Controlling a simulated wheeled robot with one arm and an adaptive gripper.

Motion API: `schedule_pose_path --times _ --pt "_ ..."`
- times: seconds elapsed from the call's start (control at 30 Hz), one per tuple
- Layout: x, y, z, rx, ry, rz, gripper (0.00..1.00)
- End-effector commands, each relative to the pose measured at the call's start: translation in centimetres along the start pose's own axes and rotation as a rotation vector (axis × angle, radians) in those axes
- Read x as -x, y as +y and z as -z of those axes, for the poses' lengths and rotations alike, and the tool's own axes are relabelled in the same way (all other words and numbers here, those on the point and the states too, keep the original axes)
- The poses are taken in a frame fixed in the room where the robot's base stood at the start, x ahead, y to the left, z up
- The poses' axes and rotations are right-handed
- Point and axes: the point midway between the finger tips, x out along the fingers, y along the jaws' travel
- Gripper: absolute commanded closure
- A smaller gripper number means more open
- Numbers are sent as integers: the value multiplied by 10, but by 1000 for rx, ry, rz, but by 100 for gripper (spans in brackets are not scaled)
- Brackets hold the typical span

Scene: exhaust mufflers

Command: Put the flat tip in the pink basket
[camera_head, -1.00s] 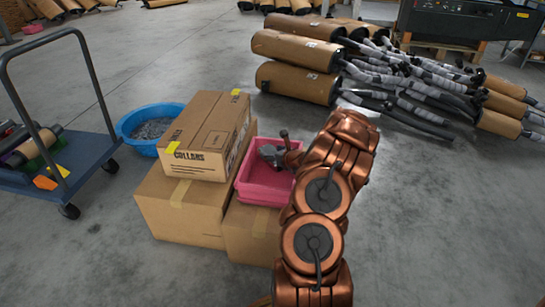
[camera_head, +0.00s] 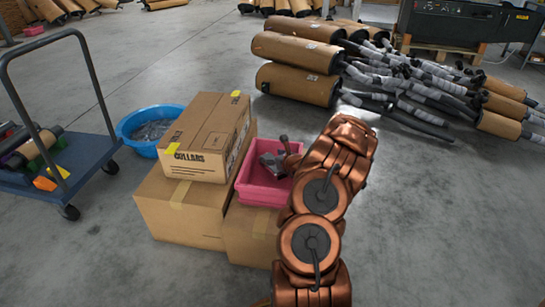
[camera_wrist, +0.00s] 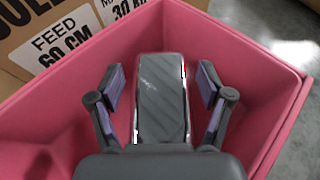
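The flat tip (camera_wrist: 162,98) is a grey, ribbed, flat piece. In the wrist view it lies inside the pink basket (camera_wrist: 58,112), in the space between my gripper's fingers. My gripper (camera_wrist: 161,88) is open, with a finger on each side of the tip and a visible gap on both sides. Its near end is hidden behind the gripper body. In the head view the pink basket (camera_head: 259,193) stands right of the cartons, and my gripper reaches into it. The grey shapes there are too small to separate clearly.
A carton marked COLLARS (camera_head: 208,137) sits on a larger carton (camera_head: 180,208) left of the basket. A blue tub (camera_head: 127,128) and a blue cart (camera_head: 90,152) stand further left. Mufflers (camera_head: 297,84) are piled behind. Floor to the right is clear.

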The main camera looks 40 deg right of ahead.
Motion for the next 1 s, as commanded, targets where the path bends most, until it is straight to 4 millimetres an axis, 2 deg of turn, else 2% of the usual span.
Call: schedule_pose_path --times 0.03,0.17,0.57,0.87,1.0 --pt "0 1 6 -5 9 -1 13" --pt "0 0 7 -6 10 0 0" --pt "0 1 3 -4 6 -1 0" --pt "4 0 -9 -2 4 0 0" --pt "15 -2 -10 -4 4 3 0"
